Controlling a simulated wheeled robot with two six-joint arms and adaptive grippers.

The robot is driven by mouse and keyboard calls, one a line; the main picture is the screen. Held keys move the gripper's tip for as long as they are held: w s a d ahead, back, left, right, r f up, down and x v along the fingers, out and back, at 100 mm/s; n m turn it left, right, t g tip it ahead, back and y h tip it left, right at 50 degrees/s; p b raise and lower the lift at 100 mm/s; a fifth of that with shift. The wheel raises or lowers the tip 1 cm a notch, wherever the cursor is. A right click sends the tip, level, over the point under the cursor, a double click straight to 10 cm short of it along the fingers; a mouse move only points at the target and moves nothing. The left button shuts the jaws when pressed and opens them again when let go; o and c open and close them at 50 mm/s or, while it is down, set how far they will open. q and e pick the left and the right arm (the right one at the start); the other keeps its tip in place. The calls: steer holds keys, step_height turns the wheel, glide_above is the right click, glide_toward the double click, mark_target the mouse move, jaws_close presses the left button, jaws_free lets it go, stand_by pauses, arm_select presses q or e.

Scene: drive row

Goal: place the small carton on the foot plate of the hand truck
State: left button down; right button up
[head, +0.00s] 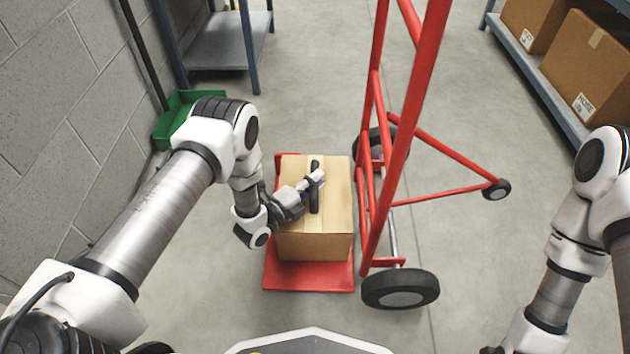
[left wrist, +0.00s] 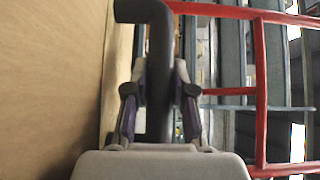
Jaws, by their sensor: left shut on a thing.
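The small carton (head: 318,240) is a tan cardboard box with a black handle (head: 314,203) on top. It is upright over the red foot plate (head: 308,279) of the hand truck (head: 398,140), whose near edge shows in front of it. Whether its underside touches the plate is hard to tell. My left gripper (head: 316,180) is shut on the carton's handle. In the left wrist view its fingers (left wrist: 160,95) flank the dark handle, with the carton's brown face (left wrist: 50,80) at the left.
The hand truck's red frame and wheels (head: 400,289) stand right of the carton. A grey block wall (head: 60,110) and a green bin (head: 175,118) are at the left. A shelf (head: 222,45) stands behind, and a rack with large boxes (head: 575,75) is at the right. Floor between is clear.

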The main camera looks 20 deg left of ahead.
arm_select(q)
steer(key=shift+f+b, duration=0.35)
stand_by(0.4)
steer(key=c, duration=0.9)
jaws_free()
steer(key=shift+f, duration=0.15)
steer(key=v, duration=1.2)
